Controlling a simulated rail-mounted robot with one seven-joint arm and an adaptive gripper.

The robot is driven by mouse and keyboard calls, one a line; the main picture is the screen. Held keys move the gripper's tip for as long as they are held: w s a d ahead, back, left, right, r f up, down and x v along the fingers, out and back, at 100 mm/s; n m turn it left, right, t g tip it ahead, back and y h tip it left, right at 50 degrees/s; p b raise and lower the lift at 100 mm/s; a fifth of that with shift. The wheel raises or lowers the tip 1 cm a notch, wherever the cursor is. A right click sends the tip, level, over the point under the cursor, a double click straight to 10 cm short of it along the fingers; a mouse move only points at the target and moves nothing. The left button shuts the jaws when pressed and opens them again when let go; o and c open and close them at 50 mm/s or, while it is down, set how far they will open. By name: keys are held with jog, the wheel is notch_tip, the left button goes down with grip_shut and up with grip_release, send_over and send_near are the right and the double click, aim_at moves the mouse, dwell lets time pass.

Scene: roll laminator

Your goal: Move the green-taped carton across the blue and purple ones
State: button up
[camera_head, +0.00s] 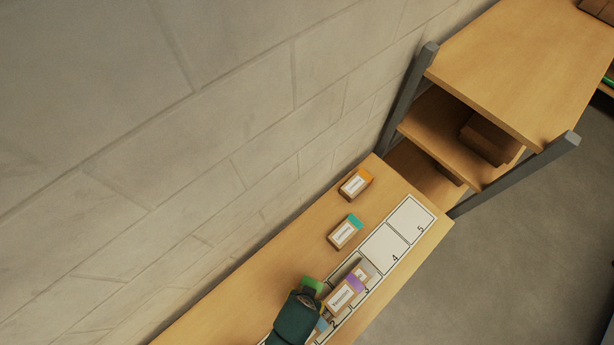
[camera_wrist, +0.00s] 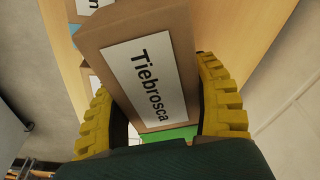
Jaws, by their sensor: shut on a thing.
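The green-taped carton (camera_wrist: 150,70), labelled "Tiebrosca", is between the yellow fingers of my gripper (camera_wrist: 155,82), which is shut on it. Its green tape (camera_wrist: 168,135) is at the near end in the wrist view. In the head view, my dark green gripper (camera_head: 297,312) covers most of it, and the green end (camera_head: 313,284) shows. The purple-taped carton (camera_head: 344,293) is just right of my gripper, on the numbered strip. The blue-taped carton (camera_head: 322,325) is partly hidden beside my gripper; a blue-marked carton also shows at the wrist view's top left (camera_wrist: 73,29).
The white strip (camera_head: 411,218) has numbered cells; 4 and 5 look empty. Another labelled carton (camera_head: 365,270) stands beyond the purple one. A teal-taped carton (camera_head: 345,232) and an orange-taped carton (camera_head: 356,184) stand toward the wall. A wooden shelf (camera_head: 500,60) rises beyond the table's end.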

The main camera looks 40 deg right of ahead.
jog(key=s+d+r+m+p, duration=0.2)
jog(key=s+m+p, duration=0.1)
jog(key=s+m, duration=0.3)
jog(key=f+b, duration=0.2)
jog(key=b, duration=0.1)
jog(key=f+n+b, duration=0.1)
jog(key=f+b, duration=0.1)
jog(key=shift+s+d+g, duration=0.1)
jog(key=shift+s+g, duration=0.2)
jog(key=shift+f, duration=0.1)
jog(key=shift+f, duration=0.15)
jog(key=o, duration=1.3)
jog(key=r, duration=0.4)
jog(key=a+r, duration=0.1)
jog(key=r, duration=0.6)
jog(key=shift+a+r, duration=0.4)
